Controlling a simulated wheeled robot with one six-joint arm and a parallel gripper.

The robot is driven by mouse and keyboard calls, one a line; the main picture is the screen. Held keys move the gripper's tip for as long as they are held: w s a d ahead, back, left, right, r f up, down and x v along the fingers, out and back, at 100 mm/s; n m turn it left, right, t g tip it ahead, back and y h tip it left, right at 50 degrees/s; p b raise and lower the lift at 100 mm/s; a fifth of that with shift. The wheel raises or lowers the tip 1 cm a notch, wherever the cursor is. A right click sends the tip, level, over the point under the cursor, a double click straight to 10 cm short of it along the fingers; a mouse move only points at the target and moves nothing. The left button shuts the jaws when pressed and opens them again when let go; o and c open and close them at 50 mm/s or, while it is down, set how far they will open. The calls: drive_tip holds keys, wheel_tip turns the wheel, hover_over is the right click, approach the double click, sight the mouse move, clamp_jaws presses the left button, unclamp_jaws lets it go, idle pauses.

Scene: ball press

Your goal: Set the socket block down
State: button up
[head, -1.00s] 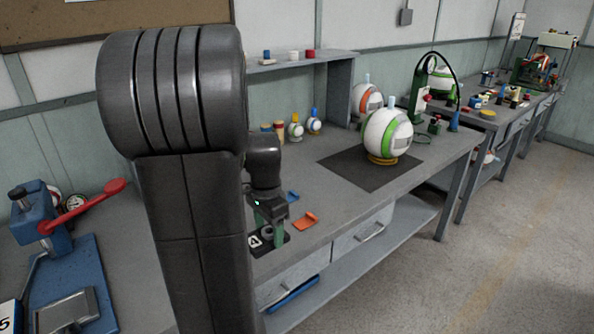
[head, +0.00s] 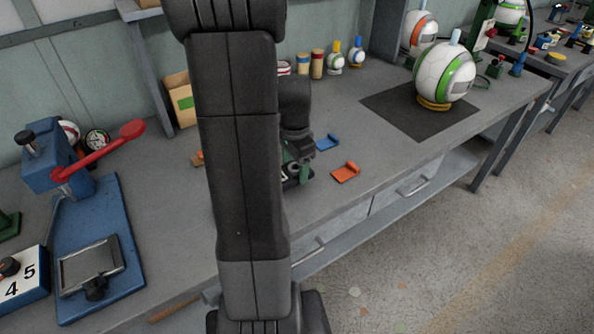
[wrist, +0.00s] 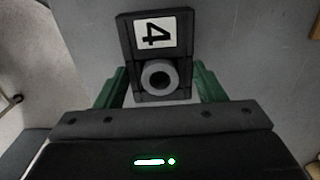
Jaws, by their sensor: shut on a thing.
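The socket block (wrist: 154,34) is a dark block with a white "4" label and a grey ring around a dark hole. My gripper (wrist: 160,85) has green fingers on both sides of the ring end and is shut on the block. In the head view my gripper (head: 293,172) is low over the workbench, left of the orange piece, and my arm hides most of the block. Whether the block touches the bench top is not clear.
A blue press (head: 95,245) with a red lever stands left, beside a block marked 4 and 5 (head: 22,283). A blue piece (head: 327,142) and an orange piece (head: 346,172) lie right of my gripper. A white-green ball (head: 440,75) stands on a dark mat (head: 400,108).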

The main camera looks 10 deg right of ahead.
sight(295, 174)
drive_tip(key=shift+f, duration=1.6)
drive_tip(key=shift+f+b, duration=0.2)
drive_tip(key=shift+b, duration=0.1)
drive_tip(key=o, duration=1)
drive_tip(key=shift+r, duration=0.1)
wheel_tip(295, 174, up, 12)
drive_tip(key=shift+r+p, duration=0.15)
drive_tip(key=shift+p, duration=0.65)
